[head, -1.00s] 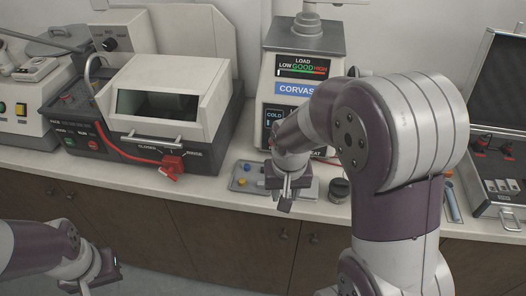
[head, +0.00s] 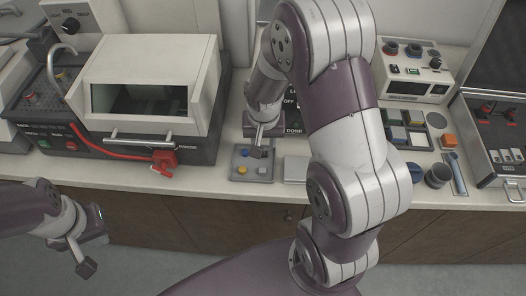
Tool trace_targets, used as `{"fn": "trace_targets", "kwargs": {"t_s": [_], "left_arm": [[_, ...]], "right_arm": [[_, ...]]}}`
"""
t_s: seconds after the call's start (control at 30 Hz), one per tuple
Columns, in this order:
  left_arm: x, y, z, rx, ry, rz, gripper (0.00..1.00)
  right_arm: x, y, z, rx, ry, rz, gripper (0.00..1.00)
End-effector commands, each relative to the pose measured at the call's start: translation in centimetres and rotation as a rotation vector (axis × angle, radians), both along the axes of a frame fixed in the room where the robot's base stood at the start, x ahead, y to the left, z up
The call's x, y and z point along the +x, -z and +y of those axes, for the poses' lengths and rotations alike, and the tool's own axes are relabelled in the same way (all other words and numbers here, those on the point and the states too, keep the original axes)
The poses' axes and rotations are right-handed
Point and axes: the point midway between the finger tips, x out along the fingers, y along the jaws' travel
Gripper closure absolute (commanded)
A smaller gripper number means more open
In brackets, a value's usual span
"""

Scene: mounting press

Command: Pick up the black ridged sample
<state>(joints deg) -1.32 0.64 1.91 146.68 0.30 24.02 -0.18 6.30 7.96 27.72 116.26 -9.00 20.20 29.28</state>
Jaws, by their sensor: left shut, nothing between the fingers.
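A small grey sample tray (head: 240,173) lies on the counter in front of the presses, holding small blue (head: 244,153) and yellow (head: 243,170) pieces. My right gripper (head: 258,152) points down over the tray's back right part. Its dark fingertips are small and overlap the tray, so I cannot tell whether they are open or hold anything. I cannot make out the black ridged sample for certain; the gripper may hide it. My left gripper (head: 86,268) is shut and empty, low at the left, in front of the counter and well away from the tray.
A cream machine with a window (head: 145,80) and a red clamp (head: 164,163) stands left of the tray. My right arm hides much of the middle. To the right are a dark cup (head: 438,176), an orange block (head: 449,140), a control box (head: 412,70) and an open case (head: 500,160).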

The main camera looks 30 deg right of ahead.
Motion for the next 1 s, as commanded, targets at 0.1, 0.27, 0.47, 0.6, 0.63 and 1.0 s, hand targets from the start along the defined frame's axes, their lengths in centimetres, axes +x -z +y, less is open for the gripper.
{"fn": "trace_targets", "kwargs": {"t_s": [0.1, 0.27, 0.47, 0.6, 0.63, 1.0], "left_arm": [[0.0, -0.1, 0.0, 0.000, 0.000, 0.000, 1.00], [0.0, 0.2, 0.0, 0.000, 0.000, 0.000, 1.00], [0.0, 0.1, 0.0, 0.000, 0.000, 0.000, 1.00], [0.0, 0.1, 0.0, 0.000, 0.000, 0.000, 1.00], [0.0, 0.1, 0.0, 0.000, 0.000, 0.000, 1.00], [0.0, 0.0, 0.0, 0.000, 0.000, 0.000, 1.00]], "right_arm": [[-0.3, 2.3, 0.0, 0.001, -0.001, 0.006, 0.65], [0.0, 4.6, -0.1, 0.001, -0.001, 0.003, 0.65], [0.1, 4.7, -0.1, 0.001, 0.000, 0.000, 0.65], [0.1, 4.7, -0.1, 0.001, 0.000, 0.000, 1.00], [0.1, 4.7, -0.1, 0.001, 0.000, 0.000, 1.00], [0.1, 4.1, -0.1, 0.001, 0.000, 0.000, 1.00]]}}
